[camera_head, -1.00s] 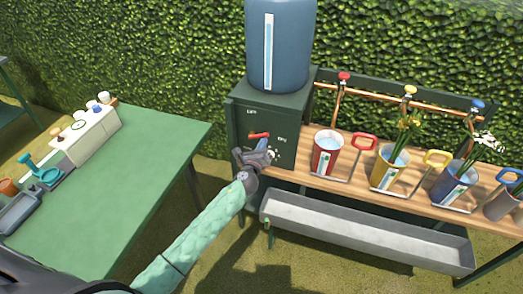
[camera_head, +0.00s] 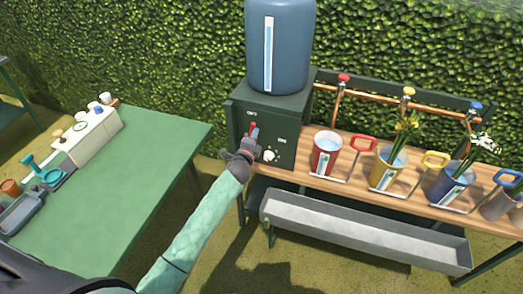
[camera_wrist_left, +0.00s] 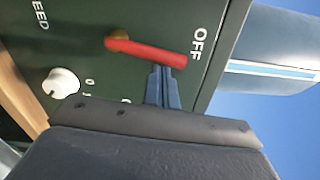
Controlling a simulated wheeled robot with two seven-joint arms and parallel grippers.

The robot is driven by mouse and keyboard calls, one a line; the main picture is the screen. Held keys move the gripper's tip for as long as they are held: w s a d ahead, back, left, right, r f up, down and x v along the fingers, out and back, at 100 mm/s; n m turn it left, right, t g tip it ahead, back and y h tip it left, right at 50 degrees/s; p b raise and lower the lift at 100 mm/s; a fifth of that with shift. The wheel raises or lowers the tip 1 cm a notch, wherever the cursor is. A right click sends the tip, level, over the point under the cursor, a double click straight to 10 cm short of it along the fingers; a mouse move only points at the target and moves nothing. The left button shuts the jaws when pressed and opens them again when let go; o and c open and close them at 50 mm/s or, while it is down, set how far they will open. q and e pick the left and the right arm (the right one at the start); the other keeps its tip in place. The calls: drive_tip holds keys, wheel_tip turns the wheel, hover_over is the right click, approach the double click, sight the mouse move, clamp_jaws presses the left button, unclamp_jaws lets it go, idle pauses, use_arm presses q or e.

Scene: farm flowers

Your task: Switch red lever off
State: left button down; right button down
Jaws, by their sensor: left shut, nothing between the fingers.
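The red lever (camera_head: 253,126) is on the front of the dark green box under the blue tank. In the left wrist view the lever (camera_wrist_left: 150,52) runs from a brass pivot to a free end close beside the "OFF" label. My left gripper (camera_head: 255,132) is in front of the box at the lever, partly hiding it. In the left wrist view its fingers (camera_wrist_left: 166,72) are closed together, with tips right at the lever's edge near the free end; nothing is between them. I cannot tell whether they touch it. My right gripper is not in view.
A white knob (camera_wrist_left: 62,83) sits on the panel (camera_head: 283,110) below the lever. Right of the box, a wooden shelf (camera_head: 310,179) holds red, yellow and blue buckets. A grey trough (camera_head: 365,228) is below. A green table (camera_head: 135,175) stands left.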

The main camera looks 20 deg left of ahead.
use_arm(q)
drive_tip(key=shift+a+r+n, duration=0.25)
drive_tip(key=shift+a+n, duration=0.25)
drive_tip(key=shift+n, duration=0.5)
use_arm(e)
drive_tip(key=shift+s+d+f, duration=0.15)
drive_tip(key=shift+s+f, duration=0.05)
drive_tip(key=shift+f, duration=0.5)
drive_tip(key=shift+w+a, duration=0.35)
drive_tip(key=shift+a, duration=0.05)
